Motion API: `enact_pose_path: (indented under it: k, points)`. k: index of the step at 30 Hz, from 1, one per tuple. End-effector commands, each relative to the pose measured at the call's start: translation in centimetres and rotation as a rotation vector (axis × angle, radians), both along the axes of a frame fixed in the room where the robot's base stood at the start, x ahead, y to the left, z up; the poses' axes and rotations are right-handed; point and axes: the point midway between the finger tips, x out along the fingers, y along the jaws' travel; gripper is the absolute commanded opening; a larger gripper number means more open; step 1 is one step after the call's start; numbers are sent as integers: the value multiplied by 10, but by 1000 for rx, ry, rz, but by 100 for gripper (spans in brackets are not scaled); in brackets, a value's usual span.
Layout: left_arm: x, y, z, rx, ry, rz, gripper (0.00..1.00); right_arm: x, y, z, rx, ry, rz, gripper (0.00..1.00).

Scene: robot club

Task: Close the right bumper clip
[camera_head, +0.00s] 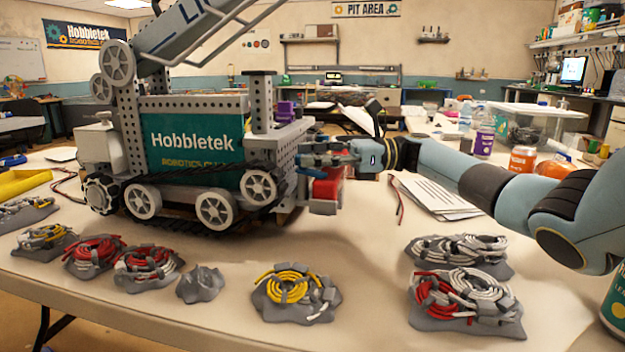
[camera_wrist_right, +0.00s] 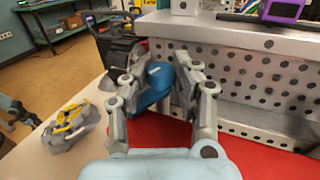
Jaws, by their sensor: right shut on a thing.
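The robot with the Hobbletek panel (camera_head: 193,143) stands on the table at left, with a red bumper (camera_head: 327,188) at its right end. The bumper's red top also fills the lower right of the wrist view (camera_wrist_right: 262,160). My right gripper (camera_head: 318,158) is at that end, just above the bumper. In the wrist view, its fingers (camera_wrist_right: 162,72) are on either side of a blue piece (camera_wrist_right: 156,84), which looks like the bumper clip. The gripper is shut on it. Fingers hide part of it, so I cannot tell its exact position. My left gripper is out of view.
A perforated grey wall (camera_wrist_right: 260,82) rises close to the right finger. Several wire coils on grey bases, one yellow (camera_head: 290,288), line the table's front. Papers (camera_head: 437,198) lie under my right arm. Cans (camera_head: 521,162) and bottles stand behind it.

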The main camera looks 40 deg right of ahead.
Motion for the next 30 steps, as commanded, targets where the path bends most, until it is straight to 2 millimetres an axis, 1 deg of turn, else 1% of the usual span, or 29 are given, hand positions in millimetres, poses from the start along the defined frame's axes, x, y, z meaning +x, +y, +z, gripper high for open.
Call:
enact_pose_path:
  k: [1,7,12,25,26,30]
  points:
    - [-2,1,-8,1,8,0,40,2,-1,-4,2,0,20,0]
    - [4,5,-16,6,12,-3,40,3,-1,-2,0,-1,93,0]
    - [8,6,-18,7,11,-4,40,3,-1,0,0,0,121,0]
    - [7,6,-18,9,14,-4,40,2,-1,1,0,0,129,0]
    - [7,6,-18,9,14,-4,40,2,-1,1,0,0,129,33]
    - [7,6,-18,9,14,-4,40,2,-1,1,0,0,129,51]
